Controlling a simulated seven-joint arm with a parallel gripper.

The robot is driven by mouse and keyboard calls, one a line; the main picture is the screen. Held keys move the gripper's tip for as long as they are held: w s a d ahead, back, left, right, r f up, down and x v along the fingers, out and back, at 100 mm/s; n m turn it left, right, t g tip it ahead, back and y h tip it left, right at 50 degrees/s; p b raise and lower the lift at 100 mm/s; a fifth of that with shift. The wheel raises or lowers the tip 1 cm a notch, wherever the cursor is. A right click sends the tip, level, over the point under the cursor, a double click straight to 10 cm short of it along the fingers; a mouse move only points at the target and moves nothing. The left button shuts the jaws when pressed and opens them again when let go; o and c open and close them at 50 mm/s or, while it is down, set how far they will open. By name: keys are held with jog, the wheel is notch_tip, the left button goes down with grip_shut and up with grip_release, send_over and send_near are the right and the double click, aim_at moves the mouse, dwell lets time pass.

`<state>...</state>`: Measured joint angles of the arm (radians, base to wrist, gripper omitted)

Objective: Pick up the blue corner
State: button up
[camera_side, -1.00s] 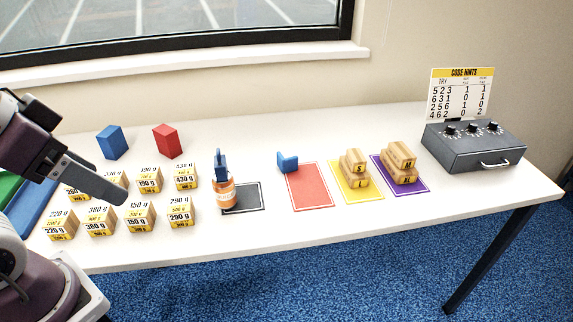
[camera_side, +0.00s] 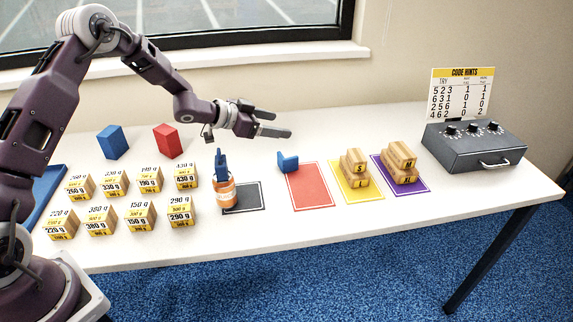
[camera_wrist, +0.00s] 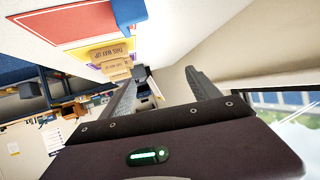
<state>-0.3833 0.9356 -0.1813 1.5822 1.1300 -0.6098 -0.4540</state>
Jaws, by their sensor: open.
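The blue corner (camera_side: 287,162) is a small L-shaped piece on the white table, just left of the red mat's upper left corner. In the wrist view the blue corner (camera_wrist: 131,14) shows at the top edge, partly cut off. My gripper (camera_side: 281,124) is open and empty, held in the air above the table's back part, its fingers pointing right. In the side view it appears above the blue corner and is not touching it. In the wrist view the two fingers of my gripper (camera_wrist: 160,82) are spread apart with nothing held.
The red mat (camera_side: 311,187), a bottle (camera_side: 225,194) with a blue piece on top, and wooden blocks on yellow and purple mats stand nearby. Several labelled weight boxes, a blue block (camera_side: 112,143) and a red block (camera_side: 167,141) are left. A grey box (camera_side: 470,152) stands right.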

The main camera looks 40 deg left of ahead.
aim_at(280, 159)
jog(key=shift+h, duration=0.9)
jog(key=f, duration=0.7)
jog(key=d+f, duration=0.1)
jog(key=f, duration=0.2)
jog(key=shift+s+d+f, duration=0.1)
jog(key=shift+s+f, duration=0.1)
jog(key=shift+s, duration=0.05)
jog(key=shift+w+d+f+m, duration=0.3)
jog(key=shift+w+d+f, duration=0.25)
jog(key=shift+w+f, duration=0.3)
jog(key=shift+w+d, duration=0.15)
jog(key=shift+w, duration=0.25)
jog(key=c, duration=1.4)
jog(key=shift+r, duration=0.1)
